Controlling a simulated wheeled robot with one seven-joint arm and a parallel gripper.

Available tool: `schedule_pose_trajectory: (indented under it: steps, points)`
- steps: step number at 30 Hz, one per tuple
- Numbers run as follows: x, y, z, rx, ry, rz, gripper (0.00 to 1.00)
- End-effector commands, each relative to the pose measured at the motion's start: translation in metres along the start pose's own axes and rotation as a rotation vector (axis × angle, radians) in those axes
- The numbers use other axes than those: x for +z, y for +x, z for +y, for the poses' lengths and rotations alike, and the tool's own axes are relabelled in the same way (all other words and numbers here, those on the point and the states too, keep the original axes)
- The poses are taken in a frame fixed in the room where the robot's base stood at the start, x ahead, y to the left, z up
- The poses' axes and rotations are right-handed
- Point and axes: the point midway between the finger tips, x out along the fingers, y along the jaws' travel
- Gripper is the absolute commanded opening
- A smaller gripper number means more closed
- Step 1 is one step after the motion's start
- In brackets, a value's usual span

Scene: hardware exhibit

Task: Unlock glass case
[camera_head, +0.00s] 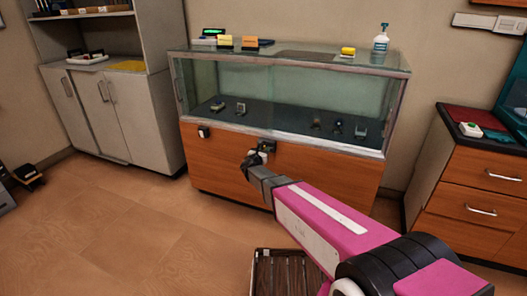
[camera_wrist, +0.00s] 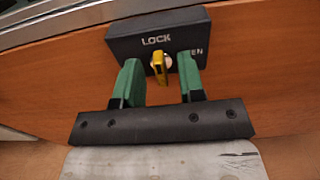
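The glass case (camera_head: 285,95) stands on a brown wooden base against the back wall, and its glass looks closed. A dark lock box on the base front, labelled LOCK and partly OPEN, shows in the wrist view (camera_wrist: 120,45). A yellow key (camera_wrist: 159,66) sits in its round silver keyhole, pointing roughly up and down. My gripper (camera_wrist: 158,72) is open, with one green finger on each side of the key and gaps between. In the head view my gripper (camera_head: 258,158) is at the lock box and partly covers it.
A second small box (camera_head: 204,132) is on the base front at the left. A spray bottle (camera_head: 381,38) and several small items are on the case top. A drawer cabinet (camera_head: 470,185) stands right, a slatted crate (camera_head: 283,275) lies on the floor in front.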

Motion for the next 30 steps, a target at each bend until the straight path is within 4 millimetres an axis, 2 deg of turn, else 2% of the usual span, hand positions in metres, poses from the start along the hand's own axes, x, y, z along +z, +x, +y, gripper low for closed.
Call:
schedule_pose_trajectory:
  steps: [9,10,13,23,30]
  points:
    - [0.0,0.0032,-0.0003,0.0,0.0,0.0,0.36]
    - [0.0,0.0031,-0.0003,0.0,0.0,0.0,0.33]
    - [0.0,0.0031,-0.0004,0.0,0.0,0.0,0.0]
    - [-0.0001,0.003,-0.0004,0.0,0.015,0.001,0.0]
    - [-0.0001,0.003,-0.0008,0.0,0.113,0.001,0.0]
